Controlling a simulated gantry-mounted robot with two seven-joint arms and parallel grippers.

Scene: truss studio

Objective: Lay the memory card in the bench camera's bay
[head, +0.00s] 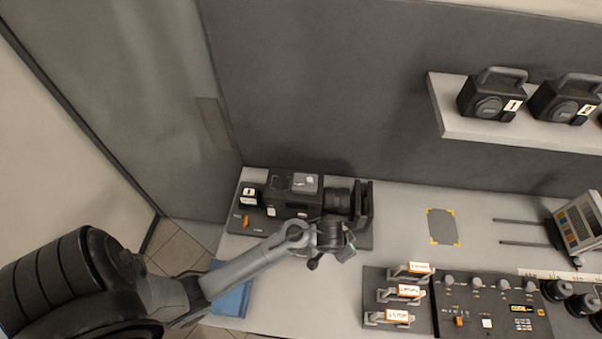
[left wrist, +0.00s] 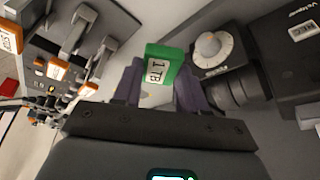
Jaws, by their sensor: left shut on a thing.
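My left gripper (head: 337,245) is shut on a green memory card (left wrist: 161,66) marked "1 TB", which stands up between the fingertips in the left wrist view. The camera (left wrist: 284,62) is at the right of the left wrist view. I cannot make out its bay clearly. My right gripper is not in view.
A dark rack (head: 372,301) with several orange-labelled clamps stands at the front, beside a control panel (head: 490,306). A grey mat (head: 442,227) with yellow corners lies mid-bench. A blue item (head: 231,298) is at the front left. A shelf (head: 450,122) holds black cases.

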